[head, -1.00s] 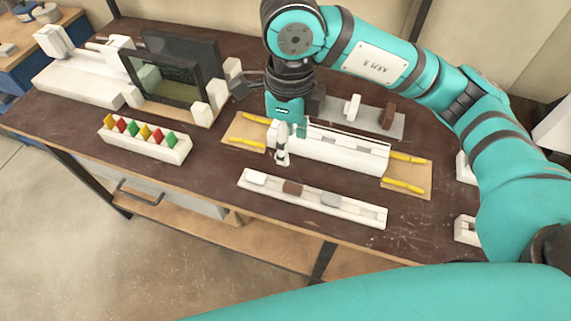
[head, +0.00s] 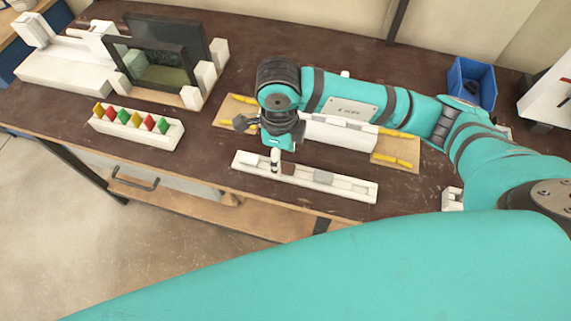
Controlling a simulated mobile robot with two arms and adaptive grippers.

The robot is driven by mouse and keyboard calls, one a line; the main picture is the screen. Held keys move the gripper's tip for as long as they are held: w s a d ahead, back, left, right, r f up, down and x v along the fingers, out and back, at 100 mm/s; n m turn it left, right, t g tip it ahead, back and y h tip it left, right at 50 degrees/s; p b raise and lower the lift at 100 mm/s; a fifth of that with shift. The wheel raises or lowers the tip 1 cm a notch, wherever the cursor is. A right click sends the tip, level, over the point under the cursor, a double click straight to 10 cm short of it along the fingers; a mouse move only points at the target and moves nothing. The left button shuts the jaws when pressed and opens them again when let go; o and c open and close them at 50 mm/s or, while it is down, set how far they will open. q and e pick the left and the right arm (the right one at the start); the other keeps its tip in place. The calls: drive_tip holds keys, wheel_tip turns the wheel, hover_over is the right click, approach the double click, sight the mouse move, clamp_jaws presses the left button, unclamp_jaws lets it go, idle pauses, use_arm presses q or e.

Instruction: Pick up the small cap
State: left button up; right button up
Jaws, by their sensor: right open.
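A long white tray (head: 350,189) near the bench's front edge holds a brown block (head: 288,168), a grey block (head: 323,176) and a white block partly lost against the tray at its left end. These small pieces look like caps, but I cannot tell which is the small cap. My right gripper (head: 275,168) points down over the left half of the tray, just left of the brown block. It is open, and I see nothing held in it. Whether its tips touch anything is unclear. My left gripper is not in view.
Behind the tray is a white profile fixture (head: 340,133) with yellow-handled clamps, partly hidden by my right arm. A white rack (head: 160,139) of coloured pieces and a dark-framed panel (head: 165,75) stand left. A blue bin (head: 470,82) stands back right.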

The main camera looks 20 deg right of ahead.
sight(283, 166)
drive_tip(key=f, duration=0.2)
drive_tip(key=f+p, duration=0.1)
drive_tip(key=shift+d+f, duration=0.35)
drive_tip(key=shift+f, duration=0.35)
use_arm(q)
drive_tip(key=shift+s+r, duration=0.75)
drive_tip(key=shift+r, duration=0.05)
use_arm(e)
drive_tip(key=c, duration=0.8)
